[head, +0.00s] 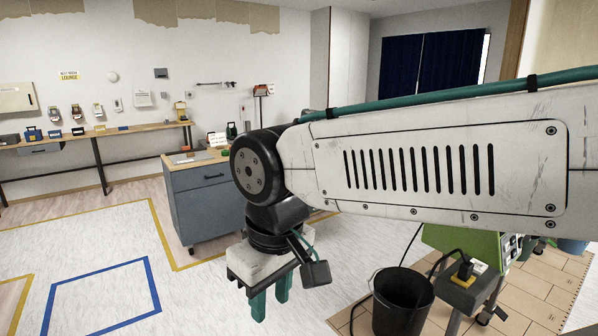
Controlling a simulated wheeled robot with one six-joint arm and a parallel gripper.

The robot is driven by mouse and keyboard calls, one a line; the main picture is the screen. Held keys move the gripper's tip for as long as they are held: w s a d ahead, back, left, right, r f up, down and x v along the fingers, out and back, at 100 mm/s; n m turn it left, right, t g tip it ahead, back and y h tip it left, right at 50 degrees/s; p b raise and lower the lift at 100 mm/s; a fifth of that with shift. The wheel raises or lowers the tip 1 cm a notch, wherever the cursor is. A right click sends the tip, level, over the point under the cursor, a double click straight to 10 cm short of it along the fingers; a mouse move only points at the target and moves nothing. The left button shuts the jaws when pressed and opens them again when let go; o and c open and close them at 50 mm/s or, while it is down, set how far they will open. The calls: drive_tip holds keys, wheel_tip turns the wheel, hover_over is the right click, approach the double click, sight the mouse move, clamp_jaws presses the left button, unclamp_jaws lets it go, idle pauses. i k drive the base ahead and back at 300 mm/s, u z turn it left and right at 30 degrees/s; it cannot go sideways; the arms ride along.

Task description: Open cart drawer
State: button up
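The cart (205,208) is a blue-grey cabinet with a wooden top, left of my arm. Its drawer (193,179) is at the top of the front face, with a dark bar handle (214,176). The drawer front looks flush with the cart, so it appears shut. My gripper (271,297) points down in front of and to the right of the cart, nearer to me. Its two teal fingers are apart with nothing between them, and it is clear of the handle. My arm hides the cart's right side.
A long workbench (100,135) with small tools runs along the back wall. A black bucket (402,300) and a green machine (465,243) stand at the lower right. The floor left of my gripper is open, marked with yellow and blue tape (150,285).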

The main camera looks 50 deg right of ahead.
sight(185, 179)
drive_tip(key=z, duration=0.55)
drive_tip(key=i, duration=4)
drive_tip(key=u, duration=0.05)
